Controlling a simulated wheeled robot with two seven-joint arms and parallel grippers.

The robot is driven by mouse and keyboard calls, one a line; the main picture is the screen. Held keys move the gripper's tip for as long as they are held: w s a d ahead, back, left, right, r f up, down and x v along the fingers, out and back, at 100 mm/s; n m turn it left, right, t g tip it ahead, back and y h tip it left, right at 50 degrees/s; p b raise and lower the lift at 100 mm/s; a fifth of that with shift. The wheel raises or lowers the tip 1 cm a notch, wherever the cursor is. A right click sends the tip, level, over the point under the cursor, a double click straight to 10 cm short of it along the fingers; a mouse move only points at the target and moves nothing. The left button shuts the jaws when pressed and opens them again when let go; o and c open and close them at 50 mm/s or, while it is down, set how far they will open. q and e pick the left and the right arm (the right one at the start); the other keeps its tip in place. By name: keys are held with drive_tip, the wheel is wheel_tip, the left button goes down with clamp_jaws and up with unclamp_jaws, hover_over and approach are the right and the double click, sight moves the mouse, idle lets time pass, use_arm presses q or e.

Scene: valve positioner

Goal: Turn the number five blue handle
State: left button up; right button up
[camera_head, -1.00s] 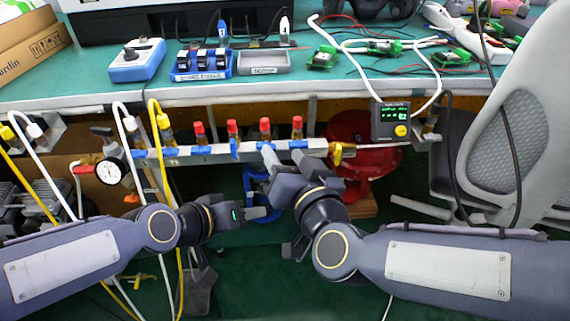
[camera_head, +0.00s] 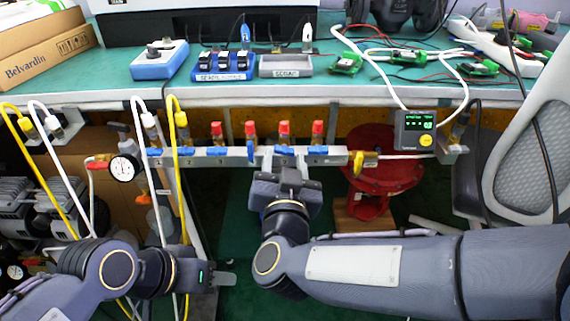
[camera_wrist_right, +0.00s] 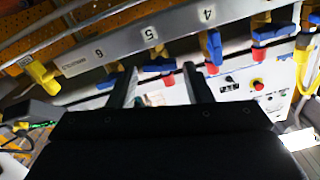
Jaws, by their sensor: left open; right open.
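The number five blue handle (camera_head: 284,150) lies along the grey manifold bar, below a red-topped fitting. In the right wrist view, the handle (camera_wrist_right: 158,66) is below the label "5", between the two fingers of my right gripper (camera_wrist_right: 160,72). My right gripper (camera_head: 284,160) is open, pointing at the bar with one finger on each side of that handle. I cannot tell whether the fingers touch it. The number four handle (camera_head: 250,152) is turned across the bar; the number six handle (camera_head: 318,150) lies along it. My left gripper (camera_head: 222,279) is open and empty, low and away from the bar.
A yellow handle (camera_head: 362,160) is at the bar's right end, near a small display box (camera_head: 414,132). Hoses and a pressure gauge (camera_head: 124,169) are at the left. The green-topped bench (camera_head: 110,88) overhangs the bar. A grey chair (camera_head: 525,145) stands at the right.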

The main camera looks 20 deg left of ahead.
drive_tip(key=shift+w+a, duration=0.1)
drive_tip(key=shift+w, duration=0.3)
drive_tip(key=c, duration=0.7)
drive_tip(key=shift+m, duration=0.3)
drive_tip(key=m+b, duration=0.1)
drive_tip(key=m, duration=0.1)
drive_tip(key=shift+f+m, duration=0.1)
drive_tip(key=shift+m, duration=0.2)
drive_tip(key=m, duration=1.1)
drive_tip(key=shift+m, duration=0.4)
